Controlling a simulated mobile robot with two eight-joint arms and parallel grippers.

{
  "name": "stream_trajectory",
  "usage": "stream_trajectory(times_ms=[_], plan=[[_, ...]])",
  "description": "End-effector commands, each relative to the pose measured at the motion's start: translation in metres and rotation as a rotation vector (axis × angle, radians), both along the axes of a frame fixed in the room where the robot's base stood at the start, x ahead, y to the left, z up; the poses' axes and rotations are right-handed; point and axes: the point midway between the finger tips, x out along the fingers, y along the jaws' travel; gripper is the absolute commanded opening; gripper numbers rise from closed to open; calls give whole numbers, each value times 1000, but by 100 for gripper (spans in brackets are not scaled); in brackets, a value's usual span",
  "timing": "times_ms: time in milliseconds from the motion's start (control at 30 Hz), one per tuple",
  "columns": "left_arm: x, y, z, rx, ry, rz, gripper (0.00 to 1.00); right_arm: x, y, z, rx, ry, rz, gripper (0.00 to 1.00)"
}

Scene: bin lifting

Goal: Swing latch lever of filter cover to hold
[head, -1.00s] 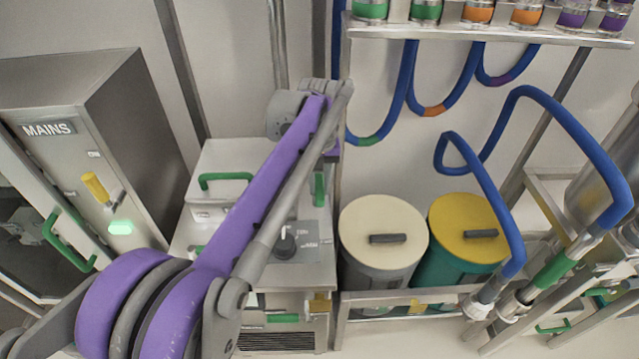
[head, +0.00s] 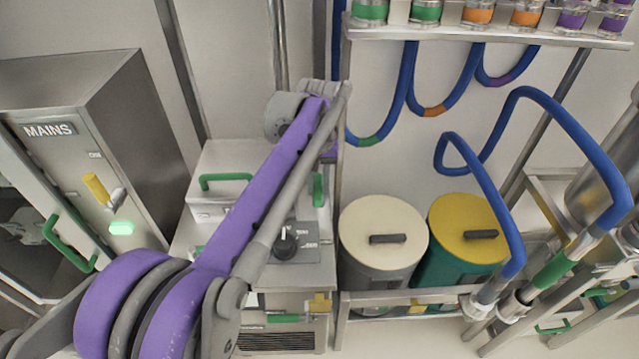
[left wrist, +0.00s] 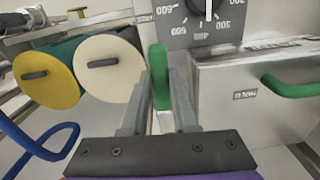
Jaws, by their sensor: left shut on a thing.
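The green latch lever (left wrist: 160,77) stands at the side of a metal housing, below the dial in the left wrist view. It also shows in the head view (head: 319,190), just right of my purple arm. My left gripper (left wrist: 160,104) has its two grey fingers on either side of the lever and is shut on it. In the head view my arm hides most of this hand. The box-like cover (left wrist: 250,95) with a green handle (left wrist: 290,86) is beside the lever; it also shows in the head view (head: 210,207). My right gripper is not in view.
A cream-lidded drum (head: 375,218) and a yellow-lidded drum (head: 460,210) stand close to the right. Blue hoses (head: 500,200) hang further right. The MAINS cabinet (head: 120,140) stands at the left.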

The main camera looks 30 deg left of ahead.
Motion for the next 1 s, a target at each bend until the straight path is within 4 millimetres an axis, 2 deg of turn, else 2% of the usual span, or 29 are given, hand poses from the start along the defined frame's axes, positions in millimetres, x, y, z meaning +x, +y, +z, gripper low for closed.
stream_trajectory(times_ms=[533, 1000], plan=[[-7, 27, 2, 1, -2, -446, 0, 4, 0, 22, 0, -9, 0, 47], [-2, 55, 2, 1, -1, -892, 0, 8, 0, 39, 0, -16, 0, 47]])
